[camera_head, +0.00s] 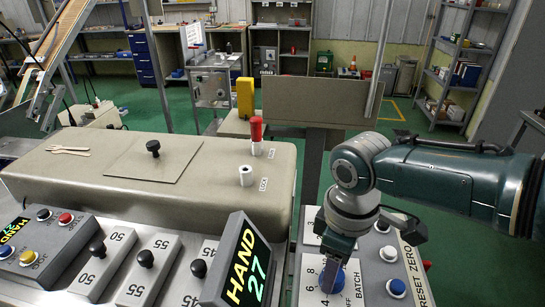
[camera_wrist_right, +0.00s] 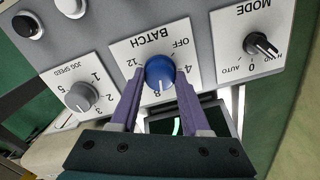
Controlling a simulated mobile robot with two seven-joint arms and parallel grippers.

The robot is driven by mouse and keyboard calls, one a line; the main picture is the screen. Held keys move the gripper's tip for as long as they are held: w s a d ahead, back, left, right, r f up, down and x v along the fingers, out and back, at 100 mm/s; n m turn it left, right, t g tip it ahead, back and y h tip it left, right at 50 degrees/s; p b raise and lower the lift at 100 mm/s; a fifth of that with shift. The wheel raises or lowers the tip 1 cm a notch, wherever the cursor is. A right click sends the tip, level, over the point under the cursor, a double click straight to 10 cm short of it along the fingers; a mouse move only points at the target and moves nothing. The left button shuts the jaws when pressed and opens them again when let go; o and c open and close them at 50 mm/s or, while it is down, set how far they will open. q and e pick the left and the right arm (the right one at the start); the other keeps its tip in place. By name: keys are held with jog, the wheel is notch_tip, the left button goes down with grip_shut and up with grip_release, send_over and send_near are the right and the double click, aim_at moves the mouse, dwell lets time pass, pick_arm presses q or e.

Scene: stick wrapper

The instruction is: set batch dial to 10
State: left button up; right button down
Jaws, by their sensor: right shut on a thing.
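The batch dial (camera_wrist_right: 160,70) is a round blue knob on a white plate marked BATCH. In the right wrist view its white pointer line faces roughly the 8. My right gripper (camera_wrist_right: 157,88) is shut on the knob, one purple finger on each side. In the head view my right gripper (camera_head: 331,274) reaches down onto the blue dial (camera_head: 338,281), partly covering it. My left gripper is not in view.
Beside the batch dial are a grey jog speed knob (camera_wrist_right: 80,97) and a black mode knob (camera_wrist_right: 260,45). A tilted display (camera_head: 245,262) reads HAND 27. Black levers on grey plates (camera_head: 145,260) stand left of it.

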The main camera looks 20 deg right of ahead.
jog(key=m+p, duration=0.1)
jog(key=m, duration=0.5)
jog(key=shift+r+p, duration=0.1)
jog(key=shift+p, duration=0.2)
jog(key=m, duration=0.4)
jog(key=shift+m+p, duration=0.3)
jog(key=shift+p, duration=0.05)
jog(key=shift+m, duration=1)
jog(key=shift+c, duration=1.9)
grip_release()
notch_tip(320, 180, up, 10)
jog(key=p, duration=0.6)
